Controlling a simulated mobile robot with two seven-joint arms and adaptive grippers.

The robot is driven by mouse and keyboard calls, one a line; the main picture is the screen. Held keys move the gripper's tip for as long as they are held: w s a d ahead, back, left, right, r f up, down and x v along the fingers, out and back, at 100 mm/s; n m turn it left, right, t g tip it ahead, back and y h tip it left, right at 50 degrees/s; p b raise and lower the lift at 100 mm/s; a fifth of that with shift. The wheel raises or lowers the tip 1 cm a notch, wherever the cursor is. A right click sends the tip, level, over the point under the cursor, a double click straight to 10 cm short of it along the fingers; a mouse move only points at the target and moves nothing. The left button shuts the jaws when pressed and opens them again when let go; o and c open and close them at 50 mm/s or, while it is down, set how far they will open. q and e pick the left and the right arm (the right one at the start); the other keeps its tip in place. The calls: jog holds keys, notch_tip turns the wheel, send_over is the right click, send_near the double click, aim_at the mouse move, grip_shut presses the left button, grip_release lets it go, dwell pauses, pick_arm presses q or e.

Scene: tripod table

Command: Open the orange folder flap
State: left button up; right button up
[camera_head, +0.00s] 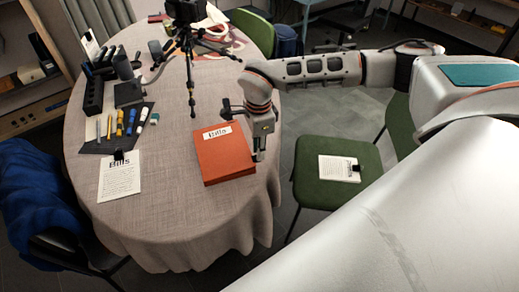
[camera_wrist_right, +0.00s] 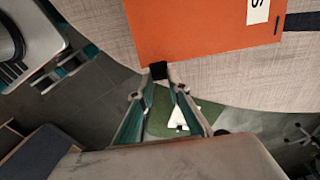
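The orange folder (camera_head: 228,160) lies near the right edge of the round table, with a white "Bills" label (camera_head: 217,133) on its top. Its flap looks closed and flat. In the right wrist view the folder (camera_wrist_right: 200,28) fills the upper middle, with a dark mark near its right edge. My right gripper (camera_head: 259,155) is at the folder's right side. In the wrist view its fingers (camera_wrist_right: 160,71) converge with their dark tips together at the folder's edge. I cannot tell whether the flap's edge is between them. My left gripper is not in view.
A tripod (camera_head: 190,62) stands behind the folder. A black organizer (camera_head: 94,92), pens on a dark mat (camera_head: 118,128) and a paper sheet (camera_head: 121,176) lie on the left. A green chair (camera_head: 315,195) stands right of the table. The tablecloth in front of the folder is clear.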

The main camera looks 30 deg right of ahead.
jog(key=shift+a+r+p, duration=0.15)
jog(key=shift+r+p, duration=0.45)
jog(key=shift+r, duration=0.3)
jog(key=shift+w+r, duration=0.1)
jog(key=shift+a+r+p, duration=0.15)
jog(key=shift+r+p, duration=0.25)
jog(key=shift+a+r+p, duration=0.3)
jog(key=shift+r+p, duration=0.35)
jog(key=shift+r, duration=0.2)
jog(key=shift+w+r, duration=0.1)
jog(key=shift+a+r+p, duration=0.2)
jog(key=shift+r+p, duration=0.2)
jog(key=shift+w+a+r+p, duration=0.15)
jog(key=shift+a+r+p, duration=0.25)
jog(key=shift+r+p, duration=0.3)
jog(key=shift+r, duration=0.1)
